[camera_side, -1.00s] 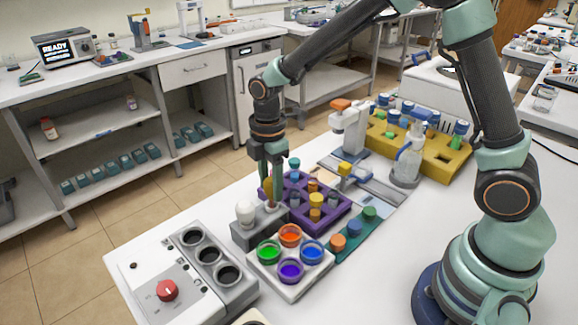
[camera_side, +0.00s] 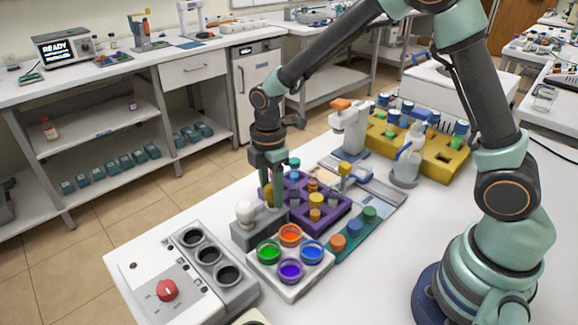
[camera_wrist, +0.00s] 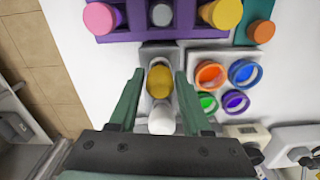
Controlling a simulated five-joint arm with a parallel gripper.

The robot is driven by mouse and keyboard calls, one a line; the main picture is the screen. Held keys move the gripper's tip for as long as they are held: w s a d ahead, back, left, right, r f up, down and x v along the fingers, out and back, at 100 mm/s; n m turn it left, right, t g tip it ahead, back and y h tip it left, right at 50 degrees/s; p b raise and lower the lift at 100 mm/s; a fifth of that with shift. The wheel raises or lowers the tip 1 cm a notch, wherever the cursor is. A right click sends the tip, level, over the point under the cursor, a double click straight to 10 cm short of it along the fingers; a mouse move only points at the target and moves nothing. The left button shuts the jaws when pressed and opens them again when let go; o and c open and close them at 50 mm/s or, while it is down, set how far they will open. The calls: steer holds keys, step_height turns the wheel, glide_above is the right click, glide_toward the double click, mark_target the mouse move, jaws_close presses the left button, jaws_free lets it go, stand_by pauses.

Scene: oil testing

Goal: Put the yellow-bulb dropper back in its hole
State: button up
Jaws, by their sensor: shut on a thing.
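My gripper (camera_side: 269,200) points down over the grey holder block (camera_side: 243,234) and is shut on the yellow-bulb dropper (camera_wrist: 160,82). In the wrist view the yellow bulb lies between the two fingers (camera_wrist: 160,88). In the side view only a sliver of the yellow bulb (camera_side: 268,190) shows beside the fingers. A white-bulb dropper (camera_side: 245,210) stands in the same grey block, just left of my gripper; it also shows in the wrist view (camera_wrist: 161,121). The yellow dropper's lower end and its hole are hidden, so I cannot tell how deep it sits.
A purple rack (camera_side: 337,222) with several coloured vials stands close behind the block. A white tray (camera_side: 290,292) with several colour cups is in front. A grey panel with a red knob (camera_side: 167,291) lies to the left. A green strip (camera_side: 369,230) holds several caps at right.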

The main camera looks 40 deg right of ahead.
stand_by(0.8)
steer(key=o, duration=0.8)
steer(key=shift+o, duration=0.2)
step_height(320, 180, up, 11)
steer(key=s+d+r+m+t, duration=0.2)
steer(key=s+d+r+m, duration=0.1)
steer(key=s+m, duration=0.3)
steer(key=s+d+r+m+t, duration=0.3)
steer(key=s+d+m, duration=0.2)
steer(key=m, duration=0.5)
steer(key=shift+s+d+r+t, duration=0.3)
steer(key=shift+s+d, duration=0.1)
steer(key=shift+s, duration=0.35)
